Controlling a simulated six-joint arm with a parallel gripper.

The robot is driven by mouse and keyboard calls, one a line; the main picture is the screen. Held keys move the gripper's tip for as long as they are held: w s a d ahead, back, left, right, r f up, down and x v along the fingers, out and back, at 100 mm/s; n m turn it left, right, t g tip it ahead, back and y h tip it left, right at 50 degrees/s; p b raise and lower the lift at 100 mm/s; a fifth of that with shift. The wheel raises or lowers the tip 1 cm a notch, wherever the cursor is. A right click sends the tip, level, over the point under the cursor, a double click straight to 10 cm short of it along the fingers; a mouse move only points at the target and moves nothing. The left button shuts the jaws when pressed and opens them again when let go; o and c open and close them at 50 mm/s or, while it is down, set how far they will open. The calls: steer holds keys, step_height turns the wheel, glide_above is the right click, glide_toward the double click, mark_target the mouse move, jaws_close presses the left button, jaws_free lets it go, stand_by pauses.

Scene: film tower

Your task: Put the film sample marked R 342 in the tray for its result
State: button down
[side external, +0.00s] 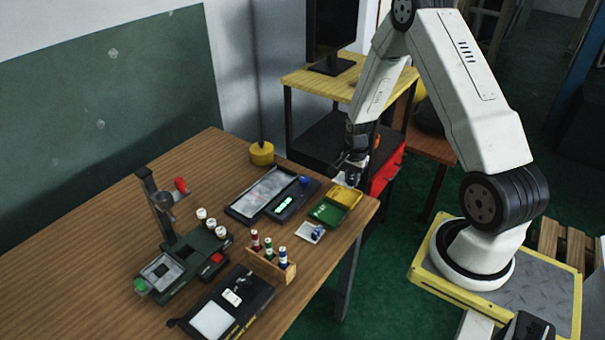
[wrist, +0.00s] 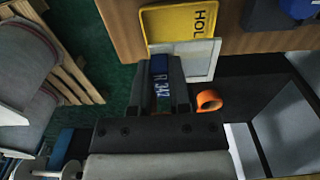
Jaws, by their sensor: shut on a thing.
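My gripper (wrist: 158,85) is shut on the film sample (wrist: 161,92), whose blue label reads R 342 in the wrist view. The yellow tray (wrist: 180,22), with the letters HOL visible, lies just past the sheet.
An orange ring (wrist: 208,100) lies lower down, off the table.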

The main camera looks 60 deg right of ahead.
mark_target(351, 185)
steer(key=shift+f, duration=0.15)
steer(key=shift+f, duration=2.6)
steer(key=shift+f, duration=0.2)
jaws_free()
stand_by(0.4)
steer(key=shift+r, duration=0.1)
steer(key=shift+r, duration=3.4)
